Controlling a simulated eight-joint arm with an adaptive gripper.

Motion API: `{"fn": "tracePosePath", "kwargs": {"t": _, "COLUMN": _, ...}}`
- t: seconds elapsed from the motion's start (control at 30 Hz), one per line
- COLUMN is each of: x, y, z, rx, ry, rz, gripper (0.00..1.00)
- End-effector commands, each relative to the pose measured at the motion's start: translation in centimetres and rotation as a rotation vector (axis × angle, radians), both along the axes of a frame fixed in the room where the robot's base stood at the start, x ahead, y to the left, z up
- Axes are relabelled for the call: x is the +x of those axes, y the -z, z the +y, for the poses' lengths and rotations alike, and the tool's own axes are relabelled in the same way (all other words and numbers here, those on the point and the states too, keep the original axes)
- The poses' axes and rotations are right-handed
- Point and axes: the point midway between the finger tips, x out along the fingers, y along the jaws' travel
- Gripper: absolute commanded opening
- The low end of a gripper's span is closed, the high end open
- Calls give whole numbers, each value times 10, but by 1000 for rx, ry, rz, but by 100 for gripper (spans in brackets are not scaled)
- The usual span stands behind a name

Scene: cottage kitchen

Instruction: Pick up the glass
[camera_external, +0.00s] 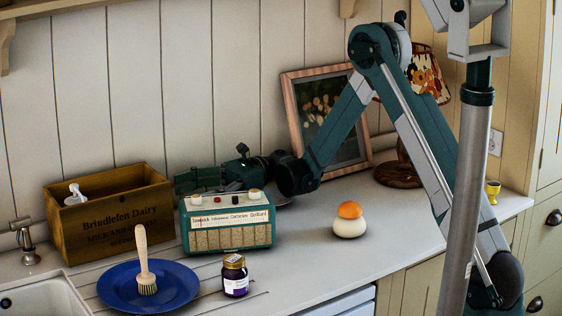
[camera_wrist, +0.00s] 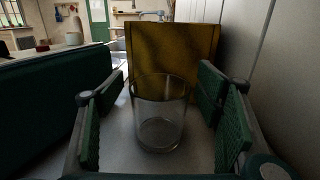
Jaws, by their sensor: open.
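The clear, empty glass (camera_wrist: 159,122) stands upright on the counter in the wrist view, between the two green-padded fingers of my gripper (camera_wrist: 160,100). The fingers are open, with a visible gap on each side of the glass. In the external view my gripper (camera_external: 190,180) is low behind the green radio (camera_external: 228,222), pointing left. The glass cannot be made out there; the radio and gripper block that area.
A wooden crate (camera_external: 108,217) with a white dispenser stands left, beyond the glass. The radio is close along my gripper's near side, the wall along the other. A blue plate (camera_external: 175,284) with a brush, a jar (camera_external: 235,276) and a picture frame (camera_external: 325,120) are nearby.

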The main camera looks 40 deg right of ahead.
Motion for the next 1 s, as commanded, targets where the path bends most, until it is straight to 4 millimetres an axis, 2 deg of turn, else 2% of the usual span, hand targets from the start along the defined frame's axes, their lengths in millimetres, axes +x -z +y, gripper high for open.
{"fn": "tracePosePath", "kwargs": {"t": 0.53, "x": 0, "y": 0, "z": 0, "rx": 0, "ry": 0, "rz": 0, "gripper": 63}}
{"fn": "tracePosePath", "kwargs": {"t": 0.83, "x": 0, "y": 0, "z": 0, "rx": 0, "ry": 0, "rz": 0, "gripper": 24}}
{"fn": "tracePosePath", "kwargs": {"t": 1.0, "x": 0, "y": -1, "z": 0, "rx": 0, "ry": 0, "rz": 0, "gripper": 21}}
